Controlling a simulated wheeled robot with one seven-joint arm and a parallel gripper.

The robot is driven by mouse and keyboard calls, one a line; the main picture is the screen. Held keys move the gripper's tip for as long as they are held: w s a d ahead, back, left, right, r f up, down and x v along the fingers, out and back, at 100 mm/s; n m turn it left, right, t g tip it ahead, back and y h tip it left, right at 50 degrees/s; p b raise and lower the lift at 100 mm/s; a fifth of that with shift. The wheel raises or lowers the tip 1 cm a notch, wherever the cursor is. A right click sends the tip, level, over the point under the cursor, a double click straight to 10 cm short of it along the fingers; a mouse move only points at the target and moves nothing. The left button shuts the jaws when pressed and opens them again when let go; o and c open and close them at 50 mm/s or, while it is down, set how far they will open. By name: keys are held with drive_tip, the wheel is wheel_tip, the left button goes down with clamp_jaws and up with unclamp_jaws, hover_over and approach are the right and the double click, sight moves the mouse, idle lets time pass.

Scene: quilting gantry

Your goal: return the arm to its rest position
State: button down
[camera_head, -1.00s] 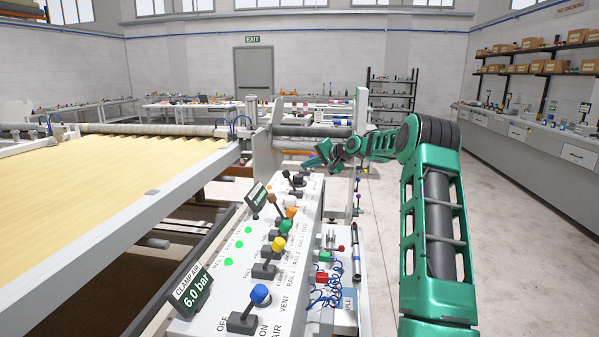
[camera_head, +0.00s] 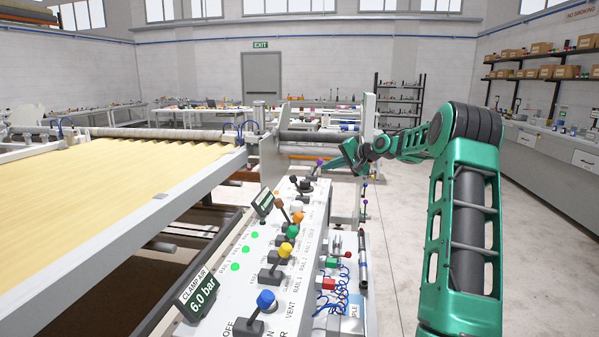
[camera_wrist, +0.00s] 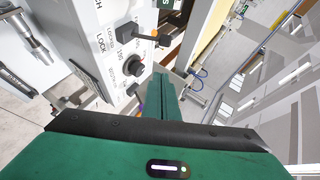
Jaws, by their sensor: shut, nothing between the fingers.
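My green arm rises at the right of the head view and bends left at its elbow. My gripper (camera_head: 349,155) is beyond the far end of the white control panel (camera_head: 262,290), above floor level and apart from the panel's levers as far as I can tell. In the wrist view my gripper (camera_wrist: 166,88) shows as green fingers together, with nothing held.
The panel carries several coloured levers, including a blue one (camera_head: 265,301) and a yellow one (camera_head: 285,250). The quilting frame (camera_head: 120,190) with yellow fabric fills the left. A side tray (camera_head: 345,290) with hoses adjoins the panel. Floor (camera_head: 395,230) is open between tray and arm.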

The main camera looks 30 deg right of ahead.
drive_tip(key=s+a+f+n+g+h, duration=0.35)
drive_tip(key=s+a+g, duration=0.25)
drive_tip(key=s+a, duration=0.75)
drive_tip(key=s+a+f+g, duration=0.2)
drive_tip(key=s+a, duration=0.1)
drive_tip(key=s, duration=1.1)
drive_tip(key=s+a+f+n+g, duration=0.1)
drive_tip(key=s+a+f+g, duration=0.1)
drive_tip(key=s, duration=1.3)
drive_tip(key=s+a+f+g, duration=0.2)
drive_tip(key=s+a, duration=0.3)
drive_tip(key=s, duration=1)
drive_tip(key=shift+a+f+n, duration=0.25)
drive_tip(key=shift+f+n, duration=0.1)
drive_tip(key=shift+f, duration=0.45)
drive_tip(key=shift+w+f+g, duration=0.25)
drive_tip(key=shift+w+g, duration=0.05)
drive_tip(key=shift+w, duration=0.25)
